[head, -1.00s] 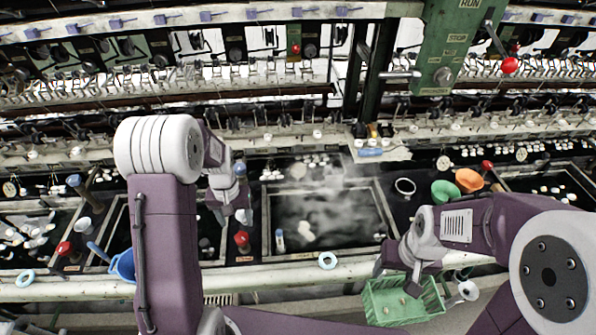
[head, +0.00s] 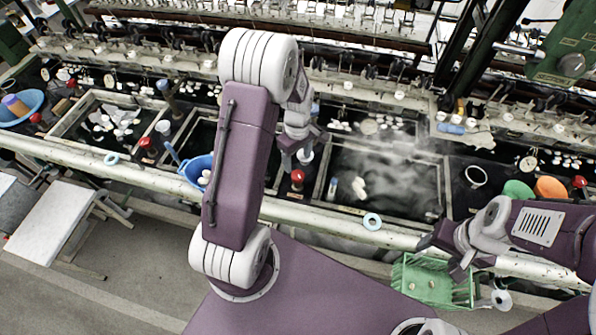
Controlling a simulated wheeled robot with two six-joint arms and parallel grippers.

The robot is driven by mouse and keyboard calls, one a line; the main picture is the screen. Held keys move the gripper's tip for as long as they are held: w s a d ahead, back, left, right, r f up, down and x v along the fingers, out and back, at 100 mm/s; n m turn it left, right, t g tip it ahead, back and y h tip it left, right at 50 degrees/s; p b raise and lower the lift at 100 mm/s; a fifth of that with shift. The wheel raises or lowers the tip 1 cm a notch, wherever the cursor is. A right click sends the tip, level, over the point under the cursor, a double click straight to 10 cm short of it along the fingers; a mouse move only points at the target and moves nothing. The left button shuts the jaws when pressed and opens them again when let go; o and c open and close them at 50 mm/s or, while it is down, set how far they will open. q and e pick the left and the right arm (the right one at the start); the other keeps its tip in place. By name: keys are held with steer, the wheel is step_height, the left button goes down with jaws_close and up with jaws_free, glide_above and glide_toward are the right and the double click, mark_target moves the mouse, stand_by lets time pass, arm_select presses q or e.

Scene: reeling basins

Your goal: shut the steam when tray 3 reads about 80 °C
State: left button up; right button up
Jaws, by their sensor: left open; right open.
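A steaming basin (head: 436,190) of dark water lies in the middle right of the head view, with pale clumps floating at its left. A blue-and-white upright stick (head: 332,186), perhaps a thermometer, stands at its left side; no reading is legible. A red-topped knob (head: 297,177), possibly a steam valve, stands just left of that basin. My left gripper (head: 297,160) is open, pointing down just above and behind this knob; I cannot tell whether they touch. My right gripper (head: 441,259) is open above the green basket, in front of the steaming basin. Tray numbers are not readable.
Other red knobs (head: 146,143) stand along the basins. A blue bowl (head: 196,170) sits beside my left arm. A green basket (head: 418,286) hangs at the front rail (head: 330,216), which carries a pale blue ring (head: 372,221). Green and orange bowls (head: 551,188) stand at right.

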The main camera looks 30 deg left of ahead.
mark_target(298, 174)
arm_select(q)
step_height(298, 174, down, 8)
steer(key=shift+f+p, duration=0.1)
steer(key=shift+p, duration=0.5)
jaws_close()
steer(key=shift+m, duration=0.3)
steer(key=m, duration=0.3)
steer(key=shift+m+b, duration=0.45)
steer(key=shift+m, duration=1.95)
jaws_free()
